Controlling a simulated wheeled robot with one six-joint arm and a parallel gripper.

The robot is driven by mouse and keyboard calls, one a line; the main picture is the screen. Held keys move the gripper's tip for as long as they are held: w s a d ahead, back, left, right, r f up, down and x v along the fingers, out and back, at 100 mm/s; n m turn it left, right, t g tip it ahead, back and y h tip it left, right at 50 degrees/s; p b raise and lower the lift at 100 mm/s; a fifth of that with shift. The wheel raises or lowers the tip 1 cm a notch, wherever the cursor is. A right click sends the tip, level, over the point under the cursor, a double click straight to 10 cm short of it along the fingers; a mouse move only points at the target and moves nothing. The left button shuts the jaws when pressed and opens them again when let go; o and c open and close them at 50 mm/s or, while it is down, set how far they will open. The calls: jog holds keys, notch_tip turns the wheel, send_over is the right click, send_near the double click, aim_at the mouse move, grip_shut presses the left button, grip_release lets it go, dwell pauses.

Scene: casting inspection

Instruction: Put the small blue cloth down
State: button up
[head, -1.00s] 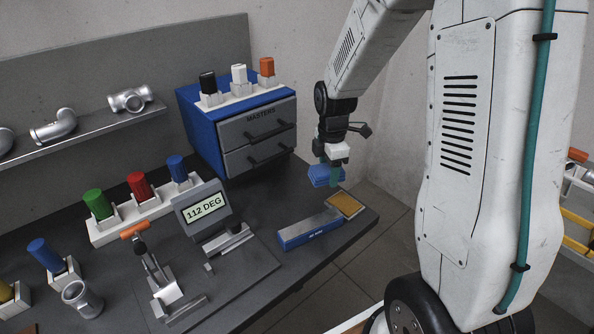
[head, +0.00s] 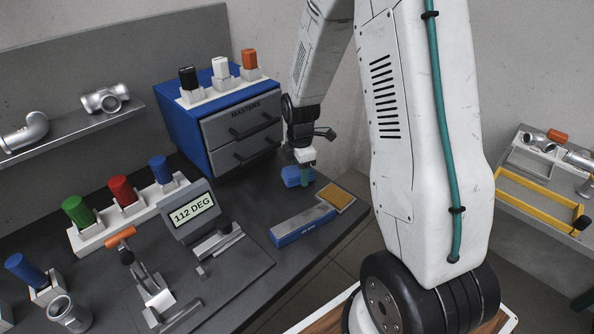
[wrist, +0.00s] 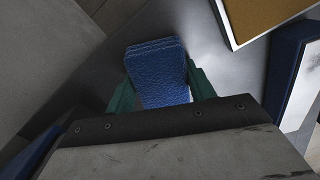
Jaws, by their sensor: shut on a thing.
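The small blue cloth (head: 291,177) is a folded, textured pad held at the end of my arm, over the far right part of the dark bench. In the wrist view the cloth (wrist: 157,75) fills the space between the green fingers of my gripper (wrist: 160,92). My gripper (head: 305,174) is shut on it and points down. The cloth appears close to the bench top; I cannot tell whether it touches.
A blue-edged block (head: 303,226) and a tan-topped pad (head: 338,196) lie just nearer and to the right. The blue drawer cabinet (head: 180,130) stands behind left. A display reading 112 DEG (head: 191,213) stands nearer left. Bare bench (head: 245,195) lies between.

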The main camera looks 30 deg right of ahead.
jog(key=shift+w+f, duration=0.1)
jog(key=shift+d, duration=0.1)
jog(key=shift+f, duration=0.1)
jog(key=shift+f, duration=0.1)
